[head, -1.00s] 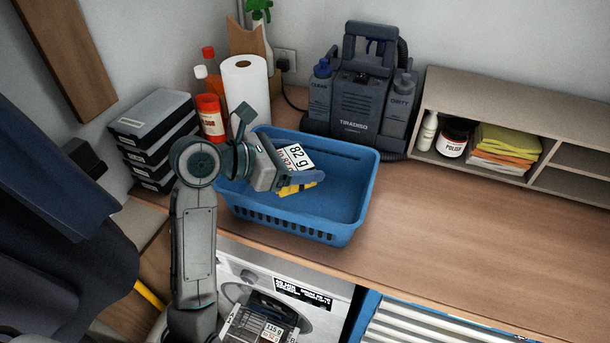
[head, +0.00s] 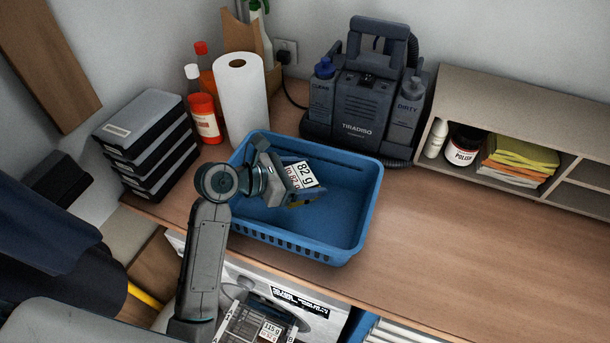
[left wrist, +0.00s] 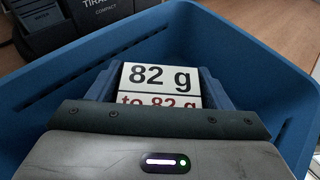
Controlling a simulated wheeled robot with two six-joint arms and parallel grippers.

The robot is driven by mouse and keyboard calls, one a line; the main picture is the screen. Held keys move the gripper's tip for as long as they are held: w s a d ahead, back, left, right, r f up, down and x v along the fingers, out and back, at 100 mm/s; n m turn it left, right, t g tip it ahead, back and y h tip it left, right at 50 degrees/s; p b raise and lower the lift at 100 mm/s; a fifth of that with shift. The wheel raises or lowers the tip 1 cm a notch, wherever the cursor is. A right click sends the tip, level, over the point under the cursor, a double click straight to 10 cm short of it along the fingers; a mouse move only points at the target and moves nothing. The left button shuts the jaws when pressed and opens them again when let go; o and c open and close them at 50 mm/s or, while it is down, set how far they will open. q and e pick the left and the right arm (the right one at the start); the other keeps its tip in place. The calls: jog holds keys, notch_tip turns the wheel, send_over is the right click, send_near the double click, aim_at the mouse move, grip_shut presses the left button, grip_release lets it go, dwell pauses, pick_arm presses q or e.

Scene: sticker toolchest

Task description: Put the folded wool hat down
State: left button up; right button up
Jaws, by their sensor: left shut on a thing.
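My left gripper (head: 303,190) reaches into the blue basket (head: 372,200) on the worktop, over its left half. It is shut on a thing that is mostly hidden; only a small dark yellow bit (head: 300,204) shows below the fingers. I take this to be the folded wool hat, but cannot make out its shape. A white card reading "82 g" (head: 303,174) sits at the fingers. In the left wrist view the card (left wrist: 160,84) stands between the blue-grey fingers, inside the basket walls, and the held thing is hidden. My right gripper cannot be made out.
Behind the basket stand a paper roll (head: 243,100), red bottles (head: 205,118) and a dark cleaning machine (head: 357,115). Dark boxes (head: 150,145) are stacked at left. A shelf (head: 530,110) holds folded cloths (head: 520,158). The worktop (head: 460,230) right of the basket is clear.

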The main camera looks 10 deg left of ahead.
pick_arm(q)
jog(key=shift+s+f, duration=0.1)
jog(key=shift+f, duration=0.2)
jog(key=shift+s+r, duration=0.1)
jog(key=shift+s, duration=0.25)
jog(key=shift+w+f, duration=0.25)
jog(key=shift+f, duration=0.45)
jog(key=shift+s, duration=0.15)
jog(key=o, duration=1.1)
jog(key=shift+c, duration=0.2)
